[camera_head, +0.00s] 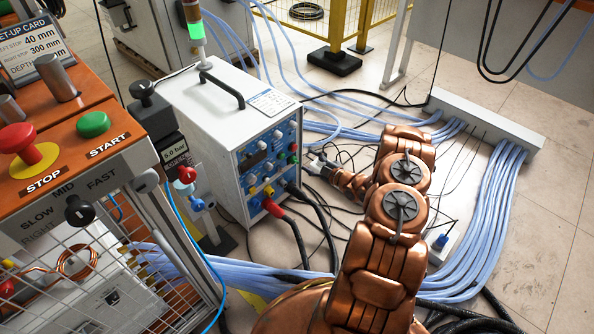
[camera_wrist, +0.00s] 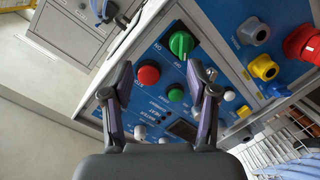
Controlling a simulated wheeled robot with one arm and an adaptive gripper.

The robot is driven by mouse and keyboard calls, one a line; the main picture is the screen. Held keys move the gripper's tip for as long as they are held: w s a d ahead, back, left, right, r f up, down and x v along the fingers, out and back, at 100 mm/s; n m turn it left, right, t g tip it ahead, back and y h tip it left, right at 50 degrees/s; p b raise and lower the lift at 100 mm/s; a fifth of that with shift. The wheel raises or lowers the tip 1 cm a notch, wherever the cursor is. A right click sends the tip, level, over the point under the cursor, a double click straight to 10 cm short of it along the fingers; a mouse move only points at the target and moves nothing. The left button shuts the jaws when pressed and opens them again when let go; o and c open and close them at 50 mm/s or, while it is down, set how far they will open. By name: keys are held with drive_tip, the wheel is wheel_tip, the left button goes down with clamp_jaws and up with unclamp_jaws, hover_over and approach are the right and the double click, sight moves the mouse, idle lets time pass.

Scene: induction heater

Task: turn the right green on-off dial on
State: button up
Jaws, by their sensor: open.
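The white power unit (camera_head: 215,130) stands on the floor with a blue control panel (camera_head: 256,172) facing my arm. In the wrist view a large green dial (camera_wrist: 181,43) sits on a dark plate with on-off lettering; which setting it points to is too small to tell. The dial also shows, small, in the head view (camera_head: 293,159) near the panel's right edge. My gripper (camera_wrist: 160,76) is open and empty before the panel, its fingers wide apart. The dial appears beyond the fingertips, toward the right one, with no visible contact. In the head view my gripper (camera_head: 316,164) is just right of the panel.
Near the dial are a red button (camera_wrist: 148,74) and a smaller green knob (camera_wrist: 176,94). Yellow, blue and red connectors (camera_wrist: 264,68) stick out of the panel. Thick cables (camera_head: 298,235) and blue hoses (camera_head: 480,240) cover the floor. An orange-topped machine (camera_head: 100,140) stands left.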

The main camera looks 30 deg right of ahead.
sight(297, 163)
wheel_tip(297, 163, down, 3)
drive_tip(key=s+a+t+b, duration=0.1)
drive_tip(key=s+t+b, duration=0.1)
drive_tip(key=s, duration=0.1)
drive_tip(key=shift+y, duration=0.3)
drive_tip(key=shift+f+b+x, duration=0.1)
drive_tip(key=shift+b+x, duration=0.35)
drive_tip(key=shift+x, duration=1.6)
drive_tip(key=shift+f+b+x, duration=0.15)
drive_tip(key=shift+b+x, duration=0.25)
drive_tip(key=shift+x, duration=1.7)
drive_tip(key=shift+a, duration=0.2)
drive_tip(key=shift+s, duration=0.1)
clamp_jaws()
